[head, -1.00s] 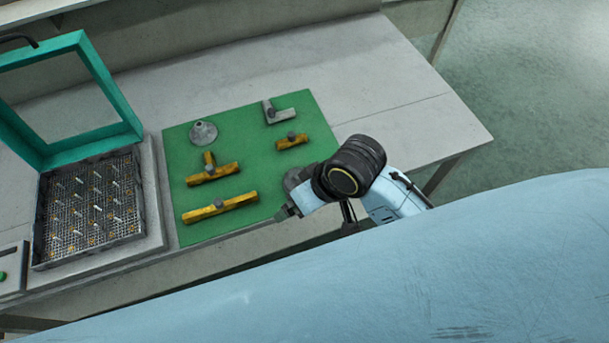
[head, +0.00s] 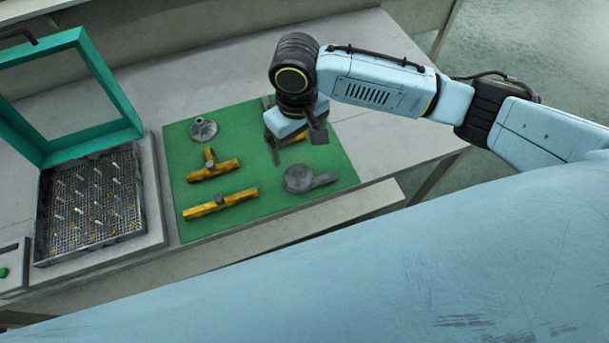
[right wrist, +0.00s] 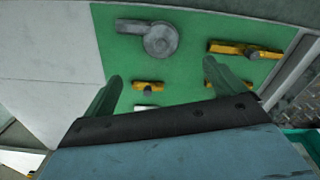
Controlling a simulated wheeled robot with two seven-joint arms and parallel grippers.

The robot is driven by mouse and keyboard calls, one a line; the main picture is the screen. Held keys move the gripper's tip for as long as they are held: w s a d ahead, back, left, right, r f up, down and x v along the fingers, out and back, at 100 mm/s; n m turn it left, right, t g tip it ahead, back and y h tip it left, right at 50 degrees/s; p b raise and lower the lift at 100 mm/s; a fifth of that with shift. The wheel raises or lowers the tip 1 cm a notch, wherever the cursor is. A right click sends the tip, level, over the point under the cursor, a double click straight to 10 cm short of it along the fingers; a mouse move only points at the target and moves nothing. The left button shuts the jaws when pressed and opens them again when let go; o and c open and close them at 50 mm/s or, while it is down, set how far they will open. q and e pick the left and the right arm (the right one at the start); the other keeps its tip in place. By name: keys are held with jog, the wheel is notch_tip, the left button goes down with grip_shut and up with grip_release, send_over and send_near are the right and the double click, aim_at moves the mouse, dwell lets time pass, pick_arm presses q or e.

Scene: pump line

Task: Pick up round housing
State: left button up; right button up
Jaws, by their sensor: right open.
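The round housing (head: 299,178) is a grey disc-shaped part with a straight stub to its right, lying on the front right of the green mat (head: 240,217). In the right wrist view the housing (right wrist: 160,40) lies beyond the fingertips, its stub pointing left. My right gripper (head: 296,146) is open and points down over the mat's right side, behind the housing in the head view and apart from it. It partly hides a short yellow fitting (head: 297,139) and a grey elbow. My left gripper is not in view.
A grey cone-shaped flange (head: 203,130), a yellow tee (head: 212,170) and a long yellow fitting (head: 220,204) lie on the mat. At left stands a pinned metal basket (head: 90,205) with a raised teal-framed lid (head: 104,85). The bench behind the mat is clear.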

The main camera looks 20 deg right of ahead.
aim_at(299, 172)
jog(key=f, duration=0.6)
jog(key=f+b, duration=0.1)
jog(key=f, duration=0.5)
jog(key=shift+s+f, duration=0.2)
jog(key=shift+f, duration=0.1)
jog(key=shift+r, duration=0.1)
jog(key=c, duration=1.3)
jog(key=shift+o, duration=0.2)
